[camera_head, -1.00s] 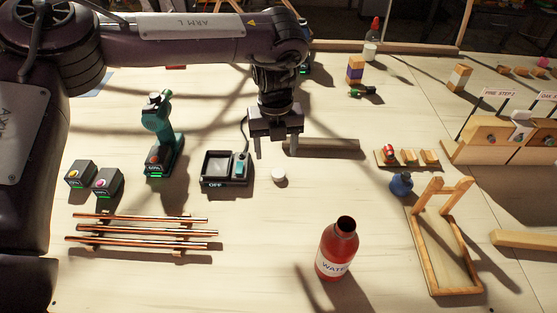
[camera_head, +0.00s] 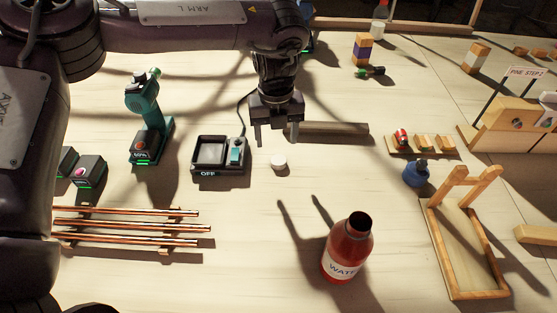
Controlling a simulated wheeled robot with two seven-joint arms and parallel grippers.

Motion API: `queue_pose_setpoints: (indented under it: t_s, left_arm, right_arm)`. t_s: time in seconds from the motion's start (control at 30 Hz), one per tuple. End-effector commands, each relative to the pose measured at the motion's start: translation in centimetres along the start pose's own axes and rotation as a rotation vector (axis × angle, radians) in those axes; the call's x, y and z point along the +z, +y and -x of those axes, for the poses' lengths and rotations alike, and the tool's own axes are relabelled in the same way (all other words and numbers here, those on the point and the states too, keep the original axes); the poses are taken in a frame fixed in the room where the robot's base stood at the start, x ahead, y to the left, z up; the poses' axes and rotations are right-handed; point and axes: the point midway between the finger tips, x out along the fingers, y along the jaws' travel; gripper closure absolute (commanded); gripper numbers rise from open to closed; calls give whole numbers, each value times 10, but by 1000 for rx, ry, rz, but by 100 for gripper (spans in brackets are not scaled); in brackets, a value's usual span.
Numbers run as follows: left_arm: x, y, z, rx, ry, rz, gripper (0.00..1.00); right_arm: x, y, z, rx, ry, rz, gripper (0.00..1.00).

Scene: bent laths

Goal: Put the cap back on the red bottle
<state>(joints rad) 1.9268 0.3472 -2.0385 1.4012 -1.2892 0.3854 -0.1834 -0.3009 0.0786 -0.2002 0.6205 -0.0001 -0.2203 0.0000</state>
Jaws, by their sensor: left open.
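The red bottle (camera_head: 349,248) with a "WATER" label stands upright and uncapped on the table, its dark mouth open at the top. A small white cap (camera_head: 279,162) lies on the table to the bottle's upper left. My left gripper (camera_head: 276,137) points down with its fingers apart and nothing between them. In the picture it is just above the cap, apart from it. The right gripper is out of view.
Copper rods (camera_head: 130,228) lie at lower left. Table between cap and bottle is clear.

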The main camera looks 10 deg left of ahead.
Motion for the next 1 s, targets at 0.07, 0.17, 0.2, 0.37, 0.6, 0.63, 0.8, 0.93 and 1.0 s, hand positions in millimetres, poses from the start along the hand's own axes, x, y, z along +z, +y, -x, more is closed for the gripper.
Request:
queue_pose_setpoints:
  t_s: [0.07,0.17,0.2,0.37,0.6,0.63,0.8,0.93,1.0]
  left_arm:
    - [0,0,-9,3,2,0,39]
    - [-1,0,-19,3,2,-1,39]
    - [-1,0,-21,1,1,-1,39]
    - [0,0,-22,0,0,-1,39]
    - [-2,-2,-36,4,3,0,39]
    - [-2,-3,-40,4,3,0,39]
    - [-2,-4,-66,3,3,1,39]
    - [-1,-4,-73,1,1,1,39]
    - [-1,-4,-74,1,1,1,39]
  right_arm:
    - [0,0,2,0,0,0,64]
    - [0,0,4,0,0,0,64]
    - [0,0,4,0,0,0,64]
    - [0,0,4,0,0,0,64]
    - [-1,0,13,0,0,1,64]
    - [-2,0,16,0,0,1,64]
    - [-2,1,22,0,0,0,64]
    - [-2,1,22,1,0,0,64]
    - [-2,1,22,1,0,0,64]
